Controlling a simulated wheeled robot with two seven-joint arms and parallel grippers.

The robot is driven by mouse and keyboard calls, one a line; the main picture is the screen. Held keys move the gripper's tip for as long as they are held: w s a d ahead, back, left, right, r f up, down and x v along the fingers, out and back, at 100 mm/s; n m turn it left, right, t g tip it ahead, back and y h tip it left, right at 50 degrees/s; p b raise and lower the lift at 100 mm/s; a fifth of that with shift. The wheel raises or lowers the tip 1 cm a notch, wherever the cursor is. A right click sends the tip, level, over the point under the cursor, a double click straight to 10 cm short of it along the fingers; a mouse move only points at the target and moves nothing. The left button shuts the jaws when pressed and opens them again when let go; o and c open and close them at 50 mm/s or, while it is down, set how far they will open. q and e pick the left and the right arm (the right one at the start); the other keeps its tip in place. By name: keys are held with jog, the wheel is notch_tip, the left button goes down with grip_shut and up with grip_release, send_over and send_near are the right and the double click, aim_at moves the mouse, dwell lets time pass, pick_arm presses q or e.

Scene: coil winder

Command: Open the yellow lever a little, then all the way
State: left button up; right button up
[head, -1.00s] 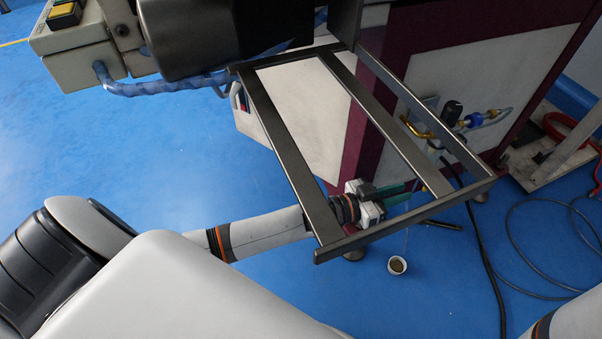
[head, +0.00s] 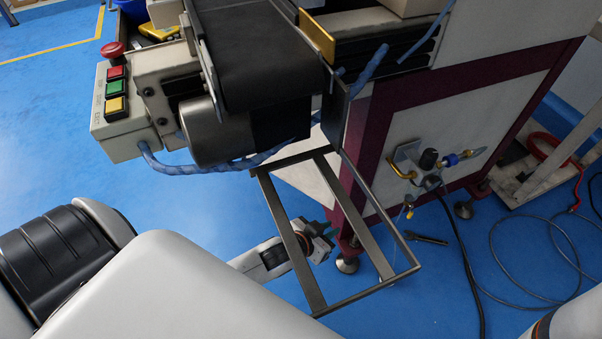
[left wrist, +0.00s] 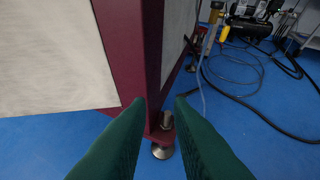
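A small yellow piece, probably the yellow lever (head: 409,207), hangs under the brass-and-black air fitting (head: 428,160) on the machine's side in the head view. In the left wrist view a yellow part (left wrist: 225,33) shows at the upper right, beyond the fingers; I cannot tell whether it is the lever. My left gripper (head: 330,231) is partly behind the metal frame, left of the fitting and apart from it. Its green fingers (left wrist: 161,101) are spread, with nothing between them but a view of the machine's foot. My right gripper is out of view.
The open metal frame (head: 365,295) juts out over my left wrist. A maroon machine post (left wrist: 150,60) and levelling foot (left wrist: 163,152) are just ahead. A black cable (head: 465,265) and hoses lie on the blue floor. A button box (head: 117,105) is at upper left.

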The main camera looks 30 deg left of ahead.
pick_arm(q)
jog(key=s+a+g+y+p, duration=0.2)
jog(key=s+g+p, duration=0.3)
jog(key=s, duration=0.3)
jog(key=shift+s+a, duration=0.15)
jog(key=shift+s, duration=0.25)
